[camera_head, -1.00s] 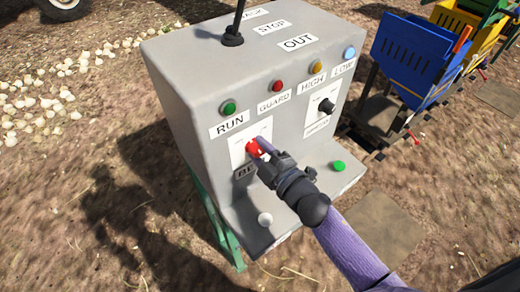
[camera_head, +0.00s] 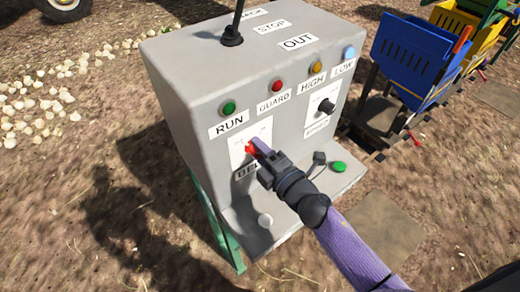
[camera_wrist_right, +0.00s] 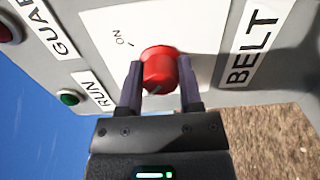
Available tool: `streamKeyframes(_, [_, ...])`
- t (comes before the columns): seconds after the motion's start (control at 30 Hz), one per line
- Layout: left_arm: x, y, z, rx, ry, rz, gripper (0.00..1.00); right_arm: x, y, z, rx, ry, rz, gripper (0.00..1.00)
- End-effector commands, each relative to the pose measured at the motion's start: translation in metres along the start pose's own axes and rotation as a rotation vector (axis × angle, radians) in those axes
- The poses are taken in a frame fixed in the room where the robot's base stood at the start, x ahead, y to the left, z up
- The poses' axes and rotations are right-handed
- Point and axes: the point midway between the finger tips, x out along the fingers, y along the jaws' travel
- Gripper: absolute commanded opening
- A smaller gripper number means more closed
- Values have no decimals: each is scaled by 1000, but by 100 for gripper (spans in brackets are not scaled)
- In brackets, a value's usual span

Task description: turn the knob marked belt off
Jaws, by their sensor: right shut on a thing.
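The red belt knob (camera_head: 250,149) sits on a white plate on the front of the grey control box (camera_head: 180,90). In the right wrist view the red knob (camera_wrist_right: 160,70) is between the two fingers of my right gripper (camera_wrist_right: 160,88), which is shut on it. A BELT label (camera_wrist_right: 255,45) is beside the plate, and an "ON" mark shows on the plate. In the head view my right gripper (camera_head: 258,152) reaches in from the lower right and partly covers the knob and the label. My left gripper is not in view.
A black knob (camera_head: 326,106) is to the right on the box, below several coloured lamps. A black lever (camera_head: 234,30) stands on top.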

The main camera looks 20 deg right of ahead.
Motion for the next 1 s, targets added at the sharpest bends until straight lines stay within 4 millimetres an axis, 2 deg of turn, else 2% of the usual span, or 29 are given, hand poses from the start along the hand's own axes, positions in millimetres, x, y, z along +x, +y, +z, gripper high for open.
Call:
streamKeyframes(0.33, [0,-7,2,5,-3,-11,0,0,-1,0,-4,1,-3,0])
streamKeyframes(0.37, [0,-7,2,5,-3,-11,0,0,-1,0,-4,1,-4,50])
streamKeyframes(0.5, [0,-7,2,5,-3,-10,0,0,-1,0,-3,0,-3,79])
streamKeyframes(0.83, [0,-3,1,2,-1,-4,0,-3,-1,0,-2,0,-2,81])
streamKeyframes(1.0, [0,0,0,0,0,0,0,-33,-2,0,-1,-1,-5,81])
